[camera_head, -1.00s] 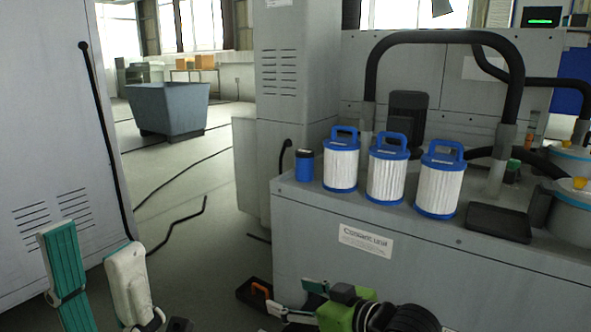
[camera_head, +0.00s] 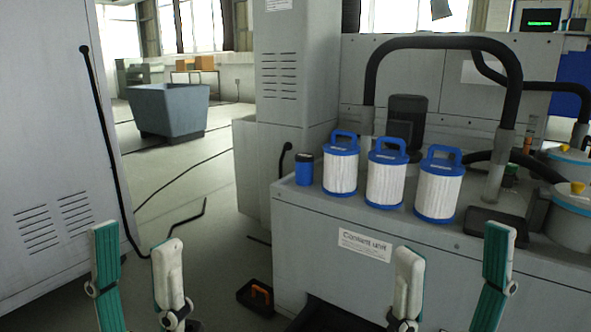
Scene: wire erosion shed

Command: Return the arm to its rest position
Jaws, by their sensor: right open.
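My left gripper (camera_head: 137,262) is at the bottom left, its two fingers pointing up and spread apart with nothing between them. My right gripper (camera_head: 450,262) is at the bottom right, in front of the grey coolant unit (camera_head: 400,262). Its two fingers also point up, wide apart and empty. Both grippers stand in a similar upright pose. The rest of both arms is mostly outside the view.
Three white filter cartridges with blue handles (camera_head: 340,170) (camera_head: 386,180) (camera_head: 438,190) and a small blue canister (camera_head: 304,171) stand on the unit. A black tray with an orange handle (camera_head: 258,297) lies on the floor. A grey bin (camera_head: 170,110) stands further back.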

